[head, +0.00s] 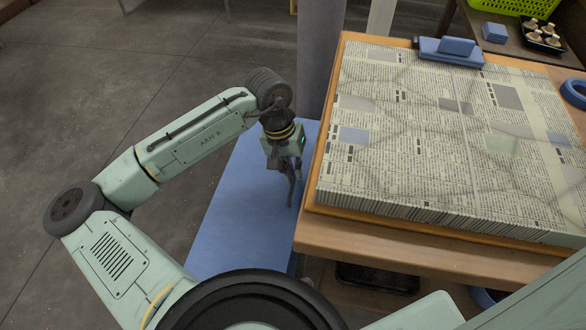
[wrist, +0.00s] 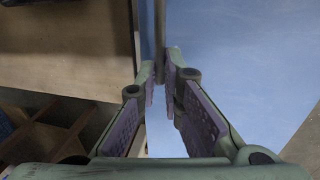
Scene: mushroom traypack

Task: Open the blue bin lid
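The blue bin lid (head: 235,200) is a flat, light blue surface left of the table in the head view, and it looks closed. It fills the right of the wrist view (wrist: 260,70). My gripper (head: 290,195) points down over the lid's right side, close to the table. In the wrist view its two fingers (wrist: 168,75) stand apart with a narrow gap. A thin grey bar (wrist: 159,25) runs from the top edge down to the gap between the fingertips; I cannot tell whether they touch it. My arm hides part of the lid.
The wooden table (head: 330,238) stands close to the lid's right side, with a thick newspaper stack (head: 450,140) on it. A blue block-like object (head: 450,50) lies at the stack's back edge. A dark tray (head: 378,278) sits below the table. Bare floor (head: 110,90) lies to the left.

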